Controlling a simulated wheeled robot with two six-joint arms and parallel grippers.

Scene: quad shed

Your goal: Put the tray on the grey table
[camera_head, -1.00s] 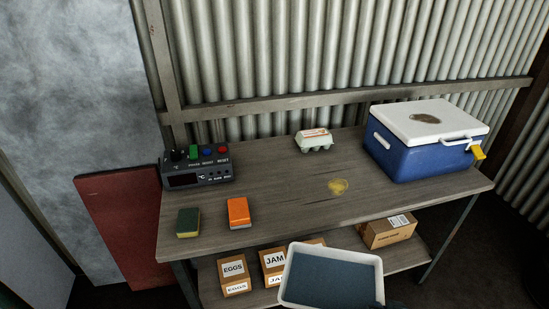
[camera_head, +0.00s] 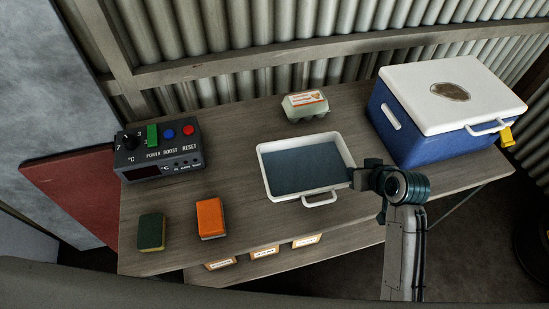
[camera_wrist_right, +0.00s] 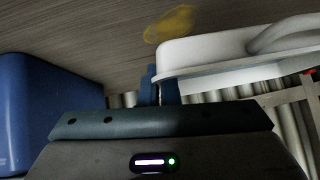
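The white tray (camera_head: 265,178) with a dark blue-grey inside shows over the middle of the grey wooden table (camera_head: 230,249). I cannot tell whether its base touches the top. My right gripper (camera_head: 356,177) is at the tray's right edge, shut on its rim. In the right wrist view, the narrow fingers (camera_wrist_right: 158,88) sit close together at the end of the white tray (camera_wrist_right: 200,50). The tray's near handle is free. My left gripper is not in view.
A control box (camera_head: 158,152) stands at the table's left, with a green sponge (camera_head: 151,231) and an orange sponge (camera_head: 210,217) in front. An egg carton (camera_head: 305,105) is behind the tray. A blue cooler (camera_head: 425,135) stands at the right. Boxes (camera_head: 264,251) lie on the lower shelf.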

